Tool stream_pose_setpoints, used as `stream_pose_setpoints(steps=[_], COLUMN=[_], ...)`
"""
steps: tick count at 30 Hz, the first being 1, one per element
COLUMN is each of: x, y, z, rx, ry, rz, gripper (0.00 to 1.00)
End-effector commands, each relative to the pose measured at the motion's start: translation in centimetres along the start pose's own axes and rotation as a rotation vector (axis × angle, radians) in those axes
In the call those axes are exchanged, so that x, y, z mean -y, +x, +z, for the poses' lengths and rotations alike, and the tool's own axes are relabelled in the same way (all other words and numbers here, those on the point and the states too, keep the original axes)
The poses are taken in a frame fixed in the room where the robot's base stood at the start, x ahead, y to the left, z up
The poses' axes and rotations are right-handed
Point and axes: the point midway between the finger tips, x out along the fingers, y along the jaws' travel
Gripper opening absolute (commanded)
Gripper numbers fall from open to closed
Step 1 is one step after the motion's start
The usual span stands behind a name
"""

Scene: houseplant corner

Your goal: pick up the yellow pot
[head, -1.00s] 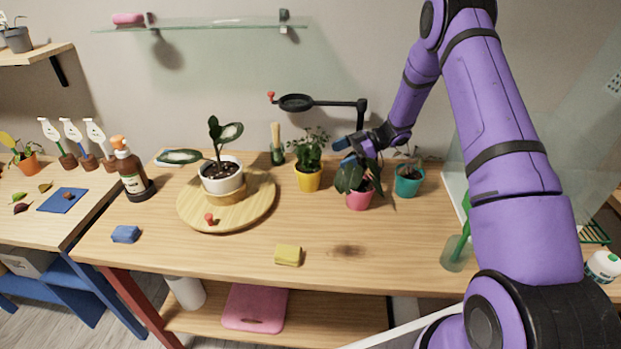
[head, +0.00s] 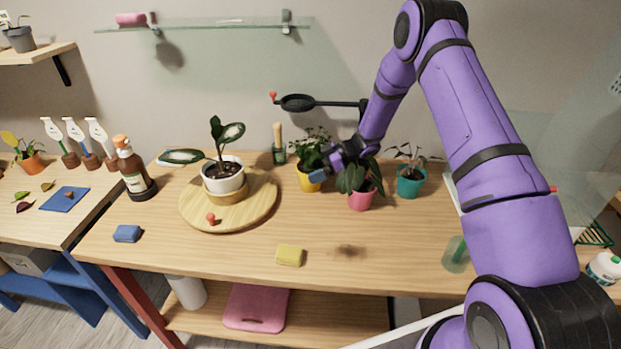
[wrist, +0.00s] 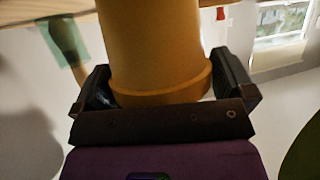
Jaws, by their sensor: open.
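The yellow pot (head: 304,183) with a leafy green plant stands upright on the wooden bench, just right of the round wooden board. In the head view my gripper (head: 325,166) is at the pot's right side and hides part of it and its leaves. In the wrist view the pot (wrist: 155,45) appears upside down, its rim close to my palm. My open gripper (wrist: 162,70) has one finger on each side of it. A gap shows at the right finger; contact at the left finger is hard to tell.
The pink pot (head: 360,199) stands close to the right, under my wrist, with the teal pot (head: 410,185) beyond it. A black magnifier arm (head: 335,103) is behind. The round board (head: 255,208) is left. The bench front is mostly clear around a yellow sponge (head: 289,255).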

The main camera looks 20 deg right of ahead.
Motion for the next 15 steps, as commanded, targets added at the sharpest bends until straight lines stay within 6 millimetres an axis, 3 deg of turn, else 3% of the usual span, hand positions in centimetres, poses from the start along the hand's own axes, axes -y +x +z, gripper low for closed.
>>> stream_pose_setpoints(steps=[6,12,15], x=[-0.02,-0.04,-0.05], y=[0.21,0.19,0.18], z=[-0.01,-0.06,-0.06], rx=[0.0,0.0,-0.001], ry=[0.0,-0.001,-0.001], rz=[0.001,0.001,0.001], gripper=[1.0,0.59,0.59])
